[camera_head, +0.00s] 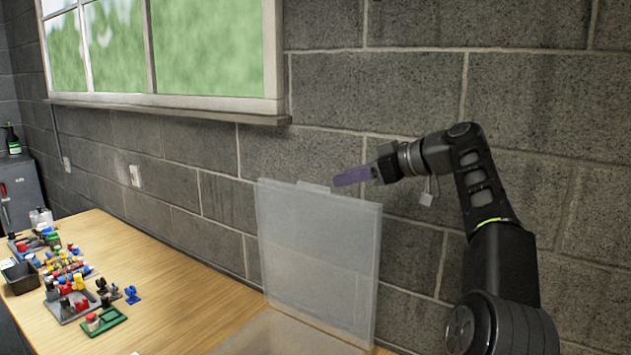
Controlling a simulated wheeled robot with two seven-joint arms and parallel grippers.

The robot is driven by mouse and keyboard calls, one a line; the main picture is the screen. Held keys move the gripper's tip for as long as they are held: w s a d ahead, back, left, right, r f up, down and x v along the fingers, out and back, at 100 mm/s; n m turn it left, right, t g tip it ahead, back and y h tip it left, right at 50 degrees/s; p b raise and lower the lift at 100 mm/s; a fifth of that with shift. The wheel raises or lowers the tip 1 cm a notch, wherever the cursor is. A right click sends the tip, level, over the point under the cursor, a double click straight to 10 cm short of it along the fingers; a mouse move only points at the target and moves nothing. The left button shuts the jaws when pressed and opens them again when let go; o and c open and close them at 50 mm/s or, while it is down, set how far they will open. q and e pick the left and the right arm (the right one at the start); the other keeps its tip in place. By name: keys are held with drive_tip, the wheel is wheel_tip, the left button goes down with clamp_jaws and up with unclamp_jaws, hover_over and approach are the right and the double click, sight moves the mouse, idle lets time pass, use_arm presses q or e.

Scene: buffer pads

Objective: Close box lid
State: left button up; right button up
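The box lid (318,262) is a translucent pale panel that stands upright, open, close to the grey wall. It has a small tab at its top edge. The box (278,337) shows only in part at the bottom edge of the head view, below the lid. My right gripper (340,180) has purple fingers and points left, just above the lid's top edge near its tab. It holds nothing that I can see. The fingers look like one band from this side, so their opening is unclear. I cannot tell whether they touch the lid. My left gripper is out of view.
The wooden table (175,285) has bare room left of the box. Several coloured parts on small trays (72,305) and a dark bin (20,277) stand at its left end. The block wall (330,130) is close behind the lid, with a window above.

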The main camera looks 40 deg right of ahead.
sight(316, 185)
drive_tip(key=shift+s, duration=0.15)
drive_tip(key=p+x, duration=0.2)
drive_tip(key=x, duration=0.5)
drive_tip(key=shift+r, duration=0.15)
drive_tip(key=shift+w+a+f, duration=0.15)
drive_tip(key=shift+w+f, duration=0.1)
drive_tip(key=shift+w, duration=0.2)
drive_tip(key=shift+c, duration=0.2)
clamp_jaws()
idle(0.7)
